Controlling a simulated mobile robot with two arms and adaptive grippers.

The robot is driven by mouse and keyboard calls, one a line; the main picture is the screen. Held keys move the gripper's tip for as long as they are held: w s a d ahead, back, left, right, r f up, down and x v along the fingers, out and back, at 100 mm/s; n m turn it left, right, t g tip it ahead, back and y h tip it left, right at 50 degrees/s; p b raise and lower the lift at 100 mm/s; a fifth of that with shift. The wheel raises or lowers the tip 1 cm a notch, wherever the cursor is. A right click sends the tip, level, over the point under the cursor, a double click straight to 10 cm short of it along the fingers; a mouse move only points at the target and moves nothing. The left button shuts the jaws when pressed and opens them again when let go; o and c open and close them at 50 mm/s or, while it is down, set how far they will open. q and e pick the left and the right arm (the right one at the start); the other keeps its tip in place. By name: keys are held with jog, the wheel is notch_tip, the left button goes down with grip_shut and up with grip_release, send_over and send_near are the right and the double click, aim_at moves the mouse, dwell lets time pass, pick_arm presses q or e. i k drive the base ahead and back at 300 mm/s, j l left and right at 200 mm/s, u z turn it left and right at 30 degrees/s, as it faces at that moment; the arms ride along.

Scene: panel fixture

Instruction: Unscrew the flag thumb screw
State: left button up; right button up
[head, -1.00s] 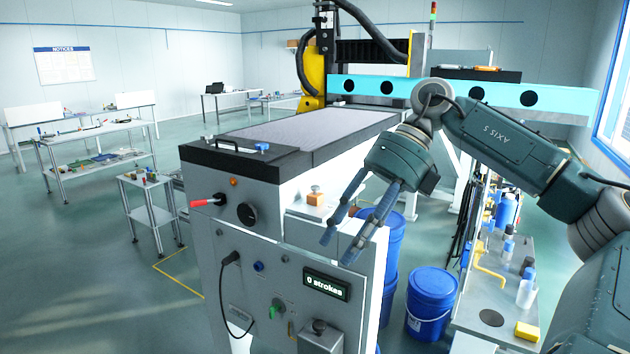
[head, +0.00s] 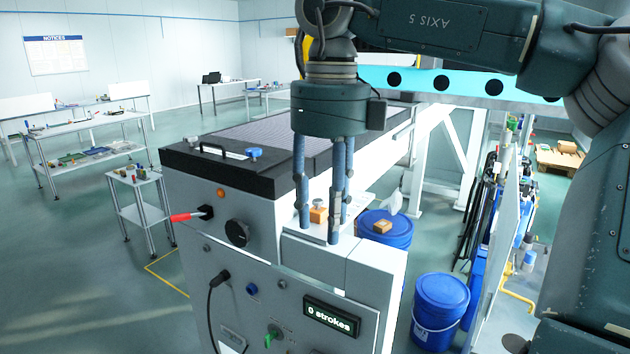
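A small orange block (head: 318,215) sits on the white ledge at the right of the machine cabinet. A small silver knob (head: 317,202) on its top looks like the flag thumb screw; its shape is too small to tell clearly. My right gripper (head: 319,228) points straight down, with its fingers apart. In the picture the block and screw show between the fingers. I cannot tell whether any finger touches them. My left gripper is not in view.
The cabinet front carries a red-handled lever (head: 190,215), a black knob (head: 237,233) and a display (head: 332,317) reading "0 strokes". Blue buckets (head: 440,300) stand to the right. A small brown block (head: 382,227) shows beyond the ledge. The long machine bed lies behind.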

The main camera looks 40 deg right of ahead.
aim_at(317, 202)
jog(key=i+l, duration=0.75)
jog(key=l, duration=0.2)
